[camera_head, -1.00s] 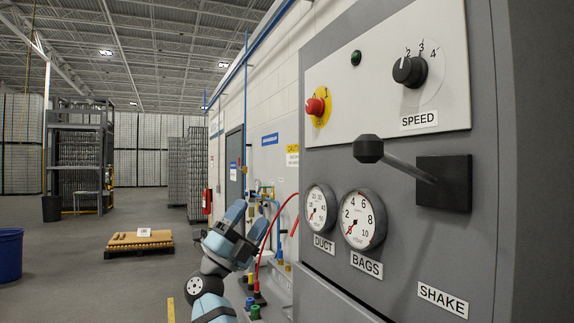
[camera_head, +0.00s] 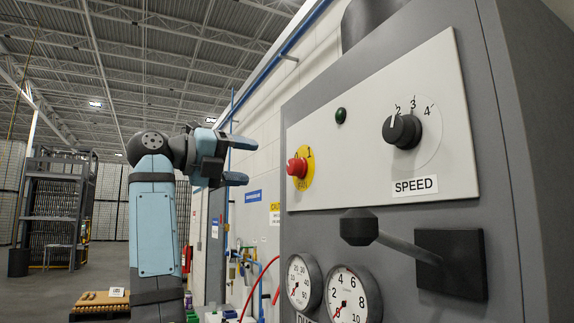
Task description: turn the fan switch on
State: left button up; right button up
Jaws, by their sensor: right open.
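The fan switch (camera_head: 297,168) is a red knob on a yellow plate marked 0, 1 and FAN. It sits at the left of the light panel on the grey cabinet. My right gripper (camera_head: 242,161) is raised to the left of the switch, at about its height in the picture. Its two blue fingers point right toward the switch and are spread apart, with nothing between them. A gap shows between the fingertips and the knob. My left gripper is not in view.
The cabinet also bears a SPEED dial (camera_head: 404,131), a dark green lamp (camera_head: 340,115), a black lever (camera_head: 362,227) sticking out, and round gauges (camera_head: 350,297) below. Hoses and pipes run along the wall behind my arm. A pallet (camera_head: 100,301) lies on the floor at left.

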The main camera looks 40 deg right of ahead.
aim_at(290, 167)
jog(key=p+x, duration=0.2)
jog(key=x, duration=0.8)
jog(key=shift+d, duration=0.3)
jog(key=shift+a, duration=0.1)
jog(key=c, duration=0.9)
